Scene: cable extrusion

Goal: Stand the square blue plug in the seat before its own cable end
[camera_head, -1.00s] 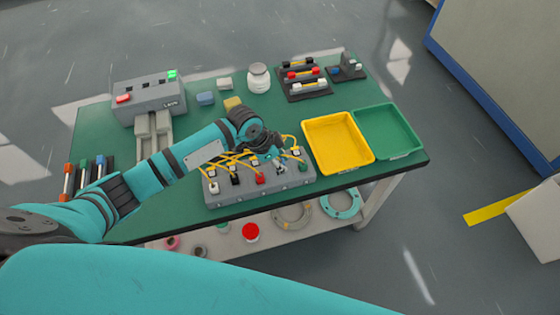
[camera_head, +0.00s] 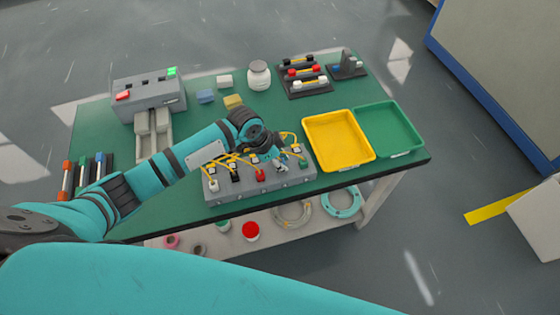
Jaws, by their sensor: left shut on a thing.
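The grey seat block (camera_head: 222,194) stands at the front of the green table. White (camera_head: 213,186), black (camera_head: 235,177) and red (camera_head: 260,175) plugs stand in it before yellow cable ends (camera_head: 232,159). My left gripper (camera_head: 281,164) points down over the block's right part. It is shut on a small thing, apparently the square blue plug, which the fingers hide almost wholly. I cannot tell whether it is seated or just above its seat. My right gripper is not in view.
Yellow (camera_head: 338,141) and green (camera_head: 388,131) trays stand right of the block. Plug racks (camera_head: 304,76), a white jar (camera_head: 259,76) and a grey machine (camera_head: 149,95) stand at the back. A blue block (camera_head: 205,97) lies mid-table.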

